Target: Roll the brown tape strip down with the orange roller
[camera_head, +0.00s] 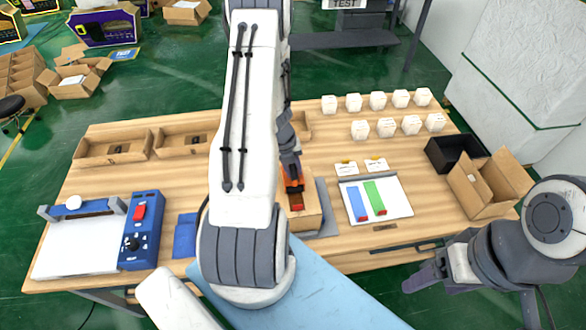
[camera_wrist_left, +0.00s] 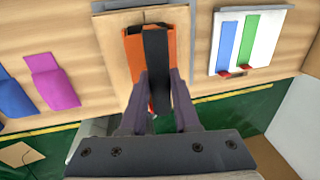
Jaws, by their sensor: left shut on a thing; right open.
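My left gripper (camera_head: 291,163) is shut on the orange roller (camera_head: 294,184) over the cardboard box (camera_head: 309,216). In the left wrist view, the roller (camera_wrist_left: 133,47) shows orange sides and a dark middle between the fingers (camera_wrist_left: 157,85), with the box (camera_wrist_left: 113,60) under it. I cannot tell whether the roller touches the box. The brown tape strip is not distinct; the roller and my left arm cover part of the box top. My right gripper (camera_head: 424,279) is open and empty off the table's front edge, at the right.
A white board with blue and green strips (camera_head: 389,202) lies right of the box. A black bin (camera_head: 452,153) and an open carton (camera_head: 486,187) stand further right. Several white cubes (camera_head: 377,101) stand at the back. A blue-and-white machine (camera_head: 140,232) is at left.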

